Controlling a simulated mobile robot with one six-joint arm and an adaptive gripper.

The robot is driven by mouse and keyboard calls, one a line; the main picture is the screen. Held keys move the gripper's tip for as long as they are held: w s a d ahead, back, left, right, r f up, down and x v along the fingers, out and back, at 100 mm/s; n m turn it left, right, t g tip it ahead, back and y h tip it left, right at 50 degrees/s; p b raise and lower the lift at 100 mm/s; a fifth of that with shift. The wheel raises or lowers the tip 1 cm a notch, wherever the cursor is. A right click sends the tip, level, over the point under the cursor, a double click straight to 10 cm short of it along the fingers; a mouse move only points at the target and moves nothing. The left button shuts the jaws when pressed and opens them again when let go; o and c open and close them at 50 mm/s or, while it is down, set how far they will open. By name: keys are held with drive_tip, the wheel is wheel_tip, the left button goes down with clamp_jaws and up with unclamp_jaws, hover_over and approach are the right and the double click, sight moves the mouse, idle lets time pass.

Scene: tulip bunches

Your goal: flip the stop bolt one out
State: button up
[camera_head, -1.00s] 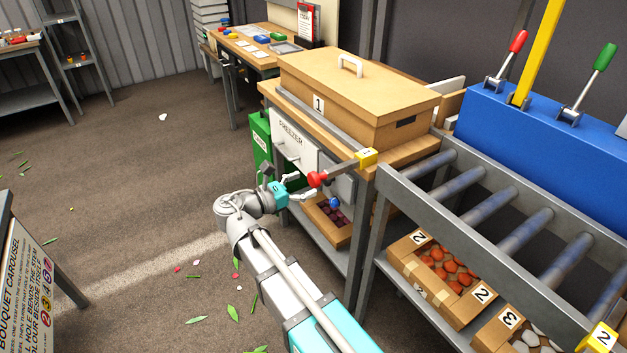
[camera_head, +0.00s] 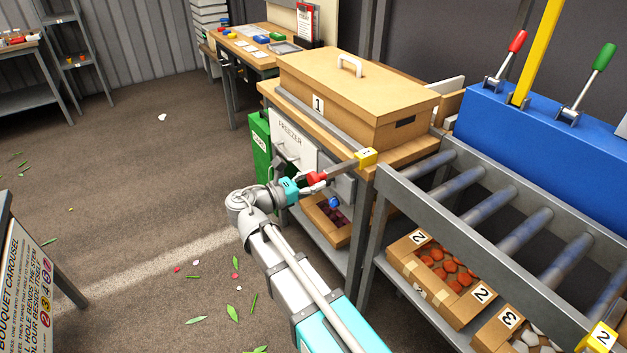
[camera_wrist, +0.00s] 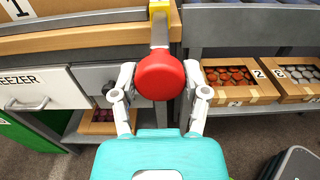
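Stop bolt one is a grey bar (camera_head: 343,171) with a red round knob (camera_head: 318,178) at its near end and a yellow block marked 1 (camera_head: 367,157) at its other end. It sticks out from the conveyor end beside the freezer bench. In the wrist view the red knob (camera_wrist: 160,76) lies between my two spread fingers, with its bar (camera_wrist: 159,32) behind it. My gripper (camera_head: 311,184) is open around the knob. I cannot tell whether either finger touches it.
A freezer drawer front (camera_head: 293,140) is just left of the bolt. A cardboard box marked 1 (camera_head: 355,90) stands on the bench top. The roller conveyor (camera_head: 490,207) runs right, above boxes of bulbs.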

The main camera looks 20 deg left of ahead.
clamp_jaws()
drive_tip(key=shift+v, duration=1.1)
drive_tip(key=o, duration=0.8)
unclamp_jaws()
drive_tip(key=shift+s+a, duration=0.15)
drive_tip(key=shift+v, duration=5.85)
